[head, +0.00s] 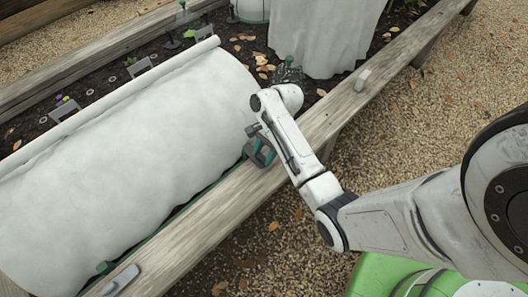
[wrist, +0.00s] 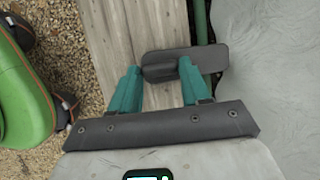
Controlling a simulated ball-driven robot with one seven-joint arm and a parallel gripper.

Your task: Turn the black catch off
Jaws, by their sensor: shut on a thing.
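The black catch (wrist: 213,60) shows in the wrist view as a dark grey plate with a raised grip, lying across the edge between the wooden rail and the white cover. My gripper (wrist: 160,69) has its teal fingers on either side of the raised grip and is shut on it. In the head view my gripper (head: 262,153) is at the bed's near rail, beside the cover's edge. A small dark part of the catch (head: 253,129) shows there; my gripper and arm hide much of the rest.
A white cover (head: 130,140) stretches over the bed at left. A pale grey catch (head: 122,281) sits on the near rail (head: 215,215), and another pale grey piece (head: 362,79) lies farther along it. Gravel (head: 440,110) is open outside the bed.

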